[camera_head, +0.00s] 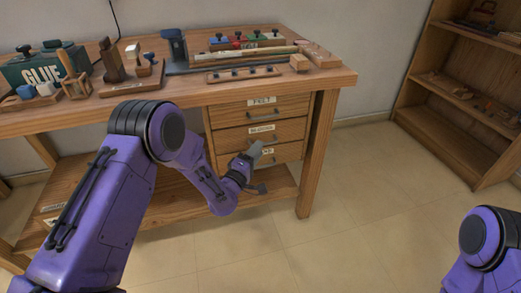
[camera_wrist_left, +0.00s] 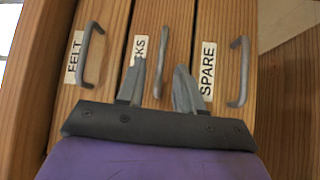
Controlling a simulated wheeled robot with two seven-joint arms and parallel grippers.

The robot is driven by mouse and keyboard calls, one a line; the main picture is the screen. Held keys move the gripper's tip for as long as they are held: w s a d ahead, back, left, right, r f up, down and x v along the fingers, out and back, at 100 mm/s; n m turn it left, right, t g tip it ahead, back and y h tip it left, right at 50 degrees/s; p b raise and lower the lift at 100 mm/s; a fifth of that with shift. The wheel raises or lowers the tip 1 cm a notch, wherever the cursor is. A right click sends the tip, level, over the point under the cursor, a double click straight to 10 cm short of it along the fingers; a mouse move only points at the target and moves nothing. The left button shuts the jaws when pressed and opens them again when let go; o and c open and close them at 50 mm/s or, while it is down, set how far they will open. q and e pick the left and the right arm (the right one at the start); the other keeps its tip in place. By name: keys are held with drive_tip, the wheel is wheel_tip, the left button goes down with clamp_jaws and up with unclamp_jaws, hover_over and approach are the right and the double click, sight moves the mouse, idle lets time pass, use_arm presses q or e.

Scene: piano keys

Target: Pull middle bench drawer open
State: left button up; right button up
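The bench drawer unit has a stack of three wooden drawers. The middle drawer (camera_head: 288,132) looks flush with the others; its label, partly hidden, ends in "KS" in the left wrist view. Its grey bar handle (camera_wrist_left: 163,50) shows there between the top drawer's handle and the bottom drawer's handle. My left gripper (camera_head: 258,169) is in front of the drawers in the head view. In the left wrist view its two fingers are apart, one on each side of the middle handle's line; I cannot tell whether they touch it. My right gripper is out of view.
The top drawer (camera_head: 283,106) reads "FELT" and the bottom drawer (camera_wrist_left: 212,40) "SPARE". The bench top (camera_head: 190,92) carries tools, blocks and a green glue box (camera_head: 45,68). A lower shelf (camera_head: 268,198) lies under the drawers. Free floor (camera_head: 350,200) lies right of the bench, before a bookcase (camera_head: 450,110).

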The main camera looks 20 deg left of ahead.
use_arm(q)
drive_tip(key=shift+x, duration=1.45)
clamp_jaws()
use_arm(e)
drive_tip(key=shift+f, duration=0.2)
